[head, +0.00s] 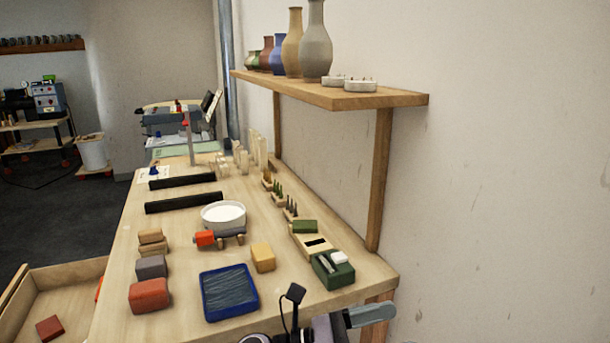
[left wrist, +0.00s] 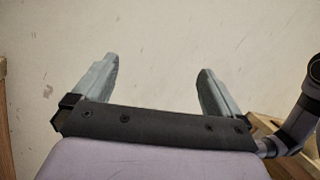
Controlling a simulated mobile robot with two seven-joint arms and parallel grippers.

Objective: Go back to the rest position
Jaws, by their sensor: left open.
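My left gripper (left wrist: 160,75) is open in the left wrist view. Its two grey fingers stand wide apart with nothing between them, and they point at the bare pale wall. In the head view a grey finger (head: 370,315) and a dark wrist part (head: 294,293) show at the bottom edge, just off the near right corner of the workbench (head: 180,318). I cannot tell for sure which arm these belong to. My right gripper cannot be made out in either view.
The bench holds a blue tray (head: 229,292), a green box (head: 333,270), a white bowl (head: 223,215), a red block (head: 149,295) and a yellow block (head: 263,257). A wall shelf (head: 375,100) with vases overhangs its right side. An open drawer (head: 75,303) juts out left.

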